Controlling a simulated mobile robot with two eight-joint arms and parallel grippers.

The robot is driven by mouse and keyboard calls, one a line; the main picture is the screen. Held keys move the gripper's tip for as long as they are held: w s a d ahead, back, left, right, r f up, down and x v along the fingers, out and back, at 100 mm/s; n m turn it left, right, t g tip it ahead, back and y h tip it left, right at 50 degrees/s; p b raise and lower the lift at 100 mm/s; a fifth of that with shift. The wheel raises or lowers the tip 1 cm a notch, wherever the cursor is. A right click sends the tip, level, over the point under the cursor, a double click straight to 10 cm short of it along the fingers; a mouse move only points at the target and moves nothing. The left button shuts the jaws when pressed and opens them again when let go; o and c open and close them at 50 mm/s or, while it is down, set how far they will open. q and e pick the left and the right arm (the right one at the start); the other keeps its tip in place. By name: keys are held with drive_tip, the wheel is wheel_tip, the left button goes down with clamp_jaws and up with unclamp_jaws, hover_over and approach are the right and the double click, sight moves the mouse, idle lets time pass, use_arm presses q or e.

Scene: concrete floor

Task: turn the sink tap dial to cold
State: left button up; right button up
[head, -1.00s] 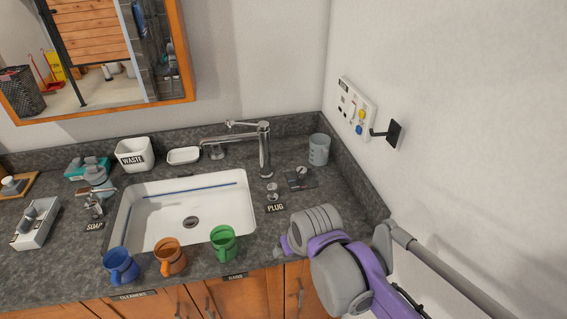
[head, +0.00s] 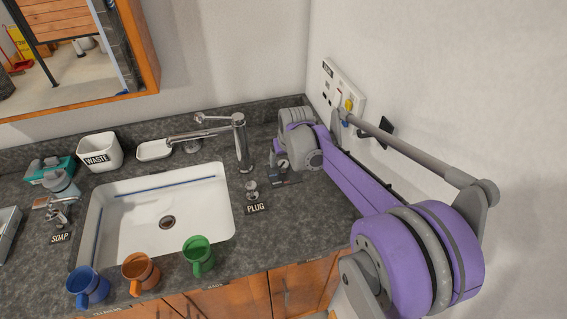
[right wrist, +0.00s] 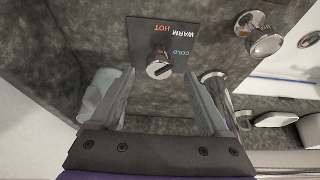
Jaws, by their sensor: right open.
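The tap dial (right wrist: 159,66) is a round chrome knob on a dark plate (right wrist: 143,35) lettered HOT, WARM and COLD. In the head view the dial (head: 283,165) stands right of the sink, partly behind my right gripper (head: 279,172). In the right wrist view my right gripper (right wrist: 160,76) is open, its fingers on either side of the dial in the picture. I cannot tell whether they touch it, and the pointer's setting is unclear. My left gripper is out of view.
The plug knob (head: 251,190) is left of the dial. A grey cup (right wrist: 100,95) is beside one finger in the wrist view. Blue, orange and green mugs (head: 198,256) line the front edge. The wall, with a switch panel (head: 343,90), is close on the right.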

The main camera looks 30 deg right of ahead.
sight(284, 163)
drive_tip(key=shift+x, duration=1.6)
drive_tip(key=shift+r, duration=0.1)
clamp_jaws()
